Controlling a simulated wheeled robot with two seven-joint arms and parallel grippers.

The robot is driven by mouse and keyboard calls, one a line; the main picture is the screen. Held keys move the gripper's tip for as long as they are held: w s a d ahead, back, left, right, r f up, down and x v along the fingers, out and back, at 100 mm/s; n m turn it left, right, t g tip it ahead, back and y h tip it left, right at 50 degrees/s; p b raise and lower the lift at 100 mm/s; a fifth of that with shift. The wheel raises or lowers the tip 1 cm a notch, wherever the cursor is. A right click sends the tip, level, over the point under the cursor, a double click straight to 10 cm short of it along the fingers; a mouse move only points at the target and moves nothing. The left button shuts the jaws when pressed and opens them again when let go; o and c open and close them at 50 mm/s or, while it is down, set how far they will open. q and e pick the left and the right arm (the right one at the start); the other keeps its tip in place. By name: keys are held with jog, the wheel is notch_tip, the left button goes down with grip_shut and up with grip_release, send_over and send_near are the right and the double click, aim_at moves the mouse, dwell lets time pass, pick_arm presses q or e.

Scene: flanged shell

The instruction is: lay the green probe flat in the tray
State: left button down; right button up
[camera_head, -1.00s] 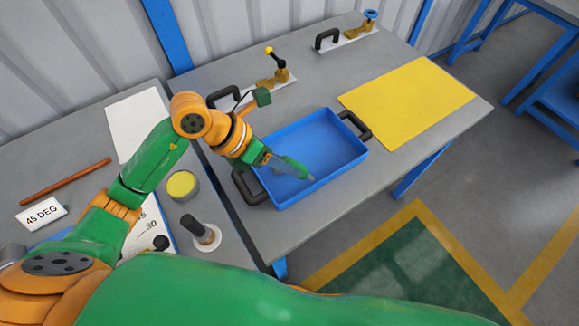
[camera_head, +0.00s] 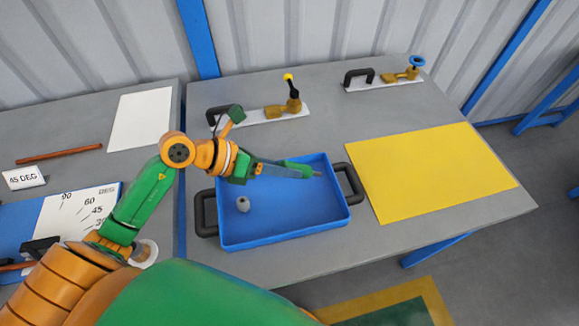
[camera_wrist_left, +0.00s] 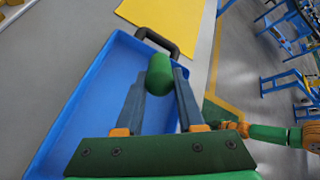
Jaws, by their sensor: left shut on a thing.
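My left gripper (camera_head: 262,166) is shut on the green probe (camera_head: 298,168) over the blue tray (camera_head: 262,238). The probe has a grey tip pointing right in the head view, near the tray's right part. In the left wrist view the probe (camera_wrist_left: 160,75) sits between the fingertips of my left gripper (camera_wrist_left: 158,82), and the tray (camera_wrist_left: 85,105) lies below and to the left. I cannot tell whether the probe touches the tray floor. My right gripper does not show.
The tray has black handles (camera_head: 349,184) on both sides. A yellow sheet (camera_head: 430,175) lies to the right. Two clamp fixtures (camera_head: 280,112) (camera_head: 385,78) stand behind. An angle board (camera_head: 75,215) is on the left table.

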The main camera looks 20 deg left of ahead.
pick_arm(q)
notch_tip(320, 180, down, 8)
jog(key=b, duration=0.6)
jog(key=shift+f+b, duration=0.2)
jog(key=shift+b, duration=0.15)
jog(key=shift+d, duration=0.1)
jog(key=shift+r, duration=0.1)
jog(key=shift+c, duration=2.2)
grip_release()
